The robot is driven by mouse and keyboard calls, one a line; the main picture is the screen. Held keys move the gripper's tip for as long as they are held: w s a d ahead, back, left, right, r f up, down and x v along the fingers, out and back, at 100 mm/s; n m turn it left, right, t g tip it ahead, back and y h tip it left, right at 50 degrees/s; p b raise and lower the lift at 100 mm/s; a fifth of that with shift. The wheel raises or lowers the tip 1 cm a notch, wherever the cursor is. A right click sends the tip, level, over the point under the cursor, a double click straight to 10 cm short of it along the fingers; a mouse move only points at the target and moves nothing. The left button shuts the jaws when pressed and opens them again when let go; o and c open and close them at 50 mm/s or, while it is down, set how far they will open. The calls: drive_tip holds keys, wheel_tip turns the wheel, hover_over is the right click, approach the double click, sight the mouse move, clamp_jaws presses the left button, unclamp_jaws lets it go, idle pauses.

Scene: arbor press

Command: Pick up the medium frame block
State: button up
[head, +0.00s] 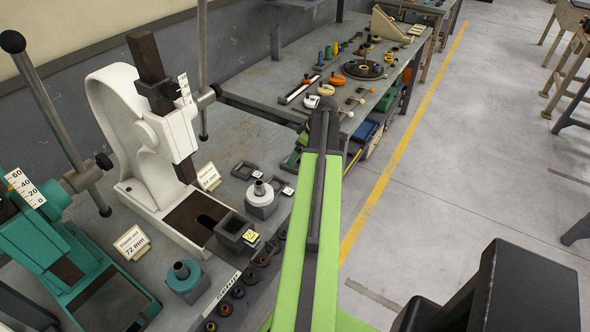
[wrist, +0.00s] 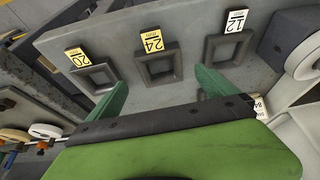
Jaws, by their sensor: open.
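Three dark grey square frame blocks lie in a row on the grey surface in the wrist view. The left one (wrist: 97,80) has a yellow tag that seems to read 20. The middle one (wrist: 160,64) has a yellow tag that seems to read 24. The right one (wrist: 228,46) has a pale tag that seems to read 12. I cannot tell for sure which is the medium one. My gripper (wrist: 162,83) is open and empty, its green fingers apart on either side of the middle block's near edge. In the head view my arm hides the fingers.
In the head view a white press (head: 140,140) and a teal press (head: 65,250) stand on the left. A cluttered bench (head: 275,80) lies beyond.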

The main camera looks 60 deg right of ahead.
drive_tip(key=b+x, duration=0.4)
drive_tip(key=x, duration=0.1)
drive_tip(key=shift+s+f+b, duration=0.25)
drive_tip(key=shift+s+b, duration=0.05)
drive_tip(key=shift+b, duration=0.05)
drive_tip(key=shift+r, duration=0.2)
drive_tip(key=shift+a, duration=0.1)
drive_tip(key=shift+c, duration=0.5)
drive_tip(key=c, duration=1.7)
drive_tip(key=shift+r+p, duration=0.6)
drive_tip(key=shift+p, duration=0.2)
wheel_tip(320, 180, up, 4)
drive_tip(key=p, duration=0.4)
drive_tip(key=shift+s+d+r+p, duration=0.9)
drive_tip(key=shift+s+r+p, duration=0.05)
drive_tip(key=shift+s, duration=0.75)
drive_tip(key=shift+s+d+r+p, duration=0.9)
drive_tip(key=shift+s+r+p, duration=0.1)
drive_tip(key=shift+s, duration=0.7)
drive_tip(key=shift+s+d+r+p, duration=0.9)
drive_tip(key=shift+s+r+p, duration=0.05)
drive_tip(key=shift+s, duration=0.8)
